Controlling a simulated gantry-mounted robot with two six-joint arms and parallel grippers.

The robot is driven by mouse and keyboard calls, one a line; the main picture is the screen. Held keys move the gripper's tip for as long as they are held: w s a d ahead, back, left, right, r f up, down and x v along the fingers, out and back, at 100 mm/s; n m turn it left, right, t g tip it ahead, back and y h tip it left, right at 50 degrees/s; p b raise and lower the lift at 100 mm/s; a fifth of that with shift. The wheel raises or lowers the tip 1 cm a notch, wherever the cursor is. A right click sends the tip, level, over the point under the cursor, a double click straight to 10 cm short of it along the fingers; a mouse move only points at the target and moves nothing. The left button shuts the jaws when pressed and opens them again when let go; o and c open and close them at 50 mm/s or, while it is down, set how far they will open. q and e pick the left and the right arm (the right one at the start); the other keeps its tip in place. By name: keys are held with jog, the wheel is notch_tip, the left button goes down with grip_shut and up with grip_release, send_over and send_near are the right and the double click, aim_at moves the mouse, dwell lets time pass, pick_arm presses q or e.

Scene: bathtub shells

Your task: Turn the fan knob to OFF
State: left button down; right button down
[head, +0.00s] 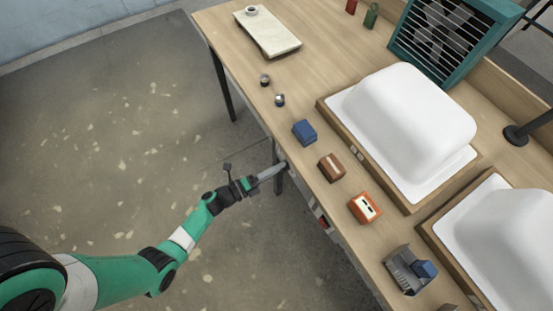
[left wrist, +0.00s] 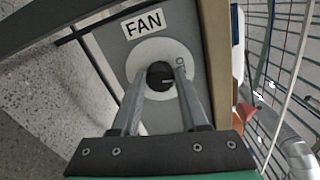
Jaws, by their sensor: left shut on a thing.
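The fan knob (left wrist: 160,75) is a small black round knob on a white round dial (left wrist: 148,55), set in a grey panel (left wrist: 112,40) under a white FAN label (left wrist: 143,24). Dial lettering, partly hidden, runs sideways at the right; I cannot read it fully. A small pale mark shows low on the knob's right; its exact setting is unclear. My left gripper (left wrist: 160,82) is shut on the knob, a finger on each side. In the head view, my left gripper (head: 281,168) reaches the table's front edge, and the knob is hidden. My right gripper is not in view.
The teal fan (head: 447,38) stands at the back of the wooden table (head: 325,85). White tub shells (head: 415,115) rest on wooden frames. Blue, brown and orange blocks (head: 304,132) line the near edge. The floor left of the table is clear.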

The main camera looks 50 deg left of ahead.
pick_arm(q)
jog(key=shift+n, duration=1.1)
jog(key=shift+c, duration=2.1)
grip_release()
jog(key=shift+s+p, duration=0.1)
jog(key=shift+p, duration=0.25)
jog(key=s+a+p, duration=0.1)
jog(key=s+p, duration=0.1)
jog(key=s, duration=0.9)
jog(key=shift+s+a+p, duration=0.15)
jog(key=shift+a+p, duration=0.2)
jog(key=shift+a, duration=0.05)
